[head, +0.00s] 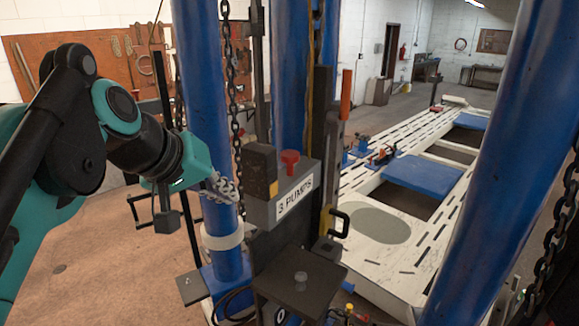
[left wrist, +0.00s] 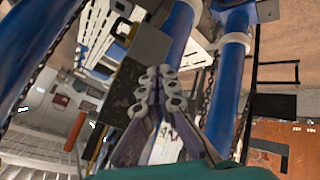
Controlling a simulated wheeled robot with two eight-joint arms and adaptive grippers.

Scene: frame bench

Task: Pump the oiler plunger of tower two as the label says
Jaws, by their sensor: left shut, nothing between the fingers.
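The oiler is a grey box (head: 262,212) on the tower in the head view. Its white label (head: 295,197) reads "3 PUMPS". A red plunger knob (head: 290,160) stands up from the top of the box. My left gripper (head: 226,188) is to the left of the box, lower than the red knob and apart from it. In the left wrist view its fingers (left wrist: 159,74) are together and empty. I cannot make out the red knob in that view. My right gripper is not in view.
Blue posts (head: 204,110) and a hanging chain (head: 236,100) stand close around the gripper. A dark block (head: 261,165) rises beside the knob. An orange-handled lever (head: 346,90) is to the right, and a dark plate (head: 300,280) juts out below. Floor at left is mostly clear.

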